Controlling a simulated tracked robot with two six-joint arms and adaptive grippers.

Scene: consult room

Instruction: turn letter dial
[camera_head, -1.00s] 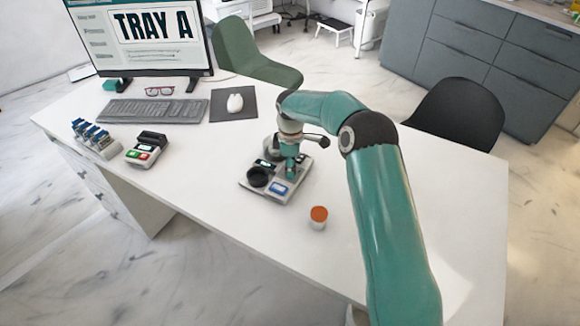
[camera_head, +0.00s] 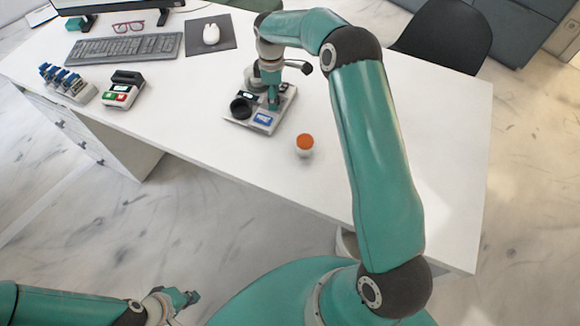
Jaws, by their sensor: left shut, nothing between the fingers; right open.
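A light grey panel device (camera_head: 284,108) lies on the white table. It carries a black round dial (camera_head: 240,107) at its left and a small blue-lit screen (camera_head: 263,118) near its front edge. The letter on the dial is too small to read. My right gripper (camera_head: 272,100) points down over the device, just right of the black dial; its wrist hides the device's back part. It is open, and I cannot tell whether its fingers touch anything. My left gripper (camera_head: 188,298) is shut and empty, low at the picture's bottom left, away from the table.
A white bottle with an orange cap (camera_head: 304,146) stands right of the device. A small machine with red and green buttons (camera_head: 122,90), a rack of blue items (camera_head: 68,82), a keyboard (camera_head: 125,47) and a mouse (camera_head: 211,34) are at the left. The table's front middle is clear.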

